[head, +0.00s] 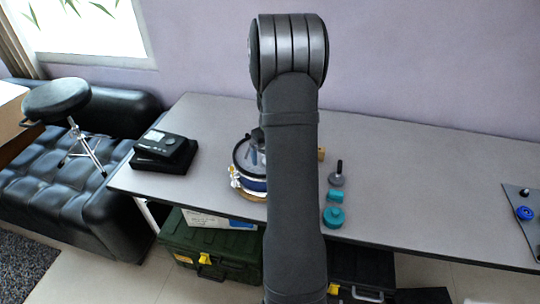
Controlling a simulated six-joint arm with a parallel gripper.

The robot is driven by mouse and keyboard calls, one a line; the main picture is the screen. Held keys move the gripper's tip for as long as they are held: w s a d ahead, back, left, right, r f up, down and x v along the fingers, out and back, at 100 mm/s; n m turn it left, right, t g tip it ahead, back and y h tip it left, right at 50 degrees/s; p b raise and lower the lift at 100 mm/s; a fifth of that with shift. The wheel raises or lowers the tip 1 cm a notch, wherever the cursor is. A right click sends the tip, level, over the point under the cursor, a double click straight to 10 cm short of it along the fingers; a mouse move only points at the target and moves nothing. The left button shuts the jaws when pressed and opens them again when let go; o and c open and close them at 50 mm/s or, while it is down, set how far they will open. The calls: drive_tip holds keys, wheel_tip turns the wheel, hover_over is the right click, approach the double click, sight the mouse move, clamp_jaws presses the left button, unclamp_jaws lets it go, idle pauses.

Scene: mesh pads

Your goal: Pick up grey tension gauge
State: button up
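A small grey round piece with a black upright stem (336,179) stands on the table just right of my arm. It may be the grey tension gauge, but it is too small to be sure. A drum with a blue shell (254,184) is partly hidden behind my arm, with small things on or in its top. My arm rises through the middle of the head view and covers part of the table. My gripper does not show.
Teal pieces (333,217) stand near the table's front edge. A black box-like device (165,144) lies at the table's left. A dark panel with a blue knob (525,213) is at the far right. The grey table (430,190) is clear between.

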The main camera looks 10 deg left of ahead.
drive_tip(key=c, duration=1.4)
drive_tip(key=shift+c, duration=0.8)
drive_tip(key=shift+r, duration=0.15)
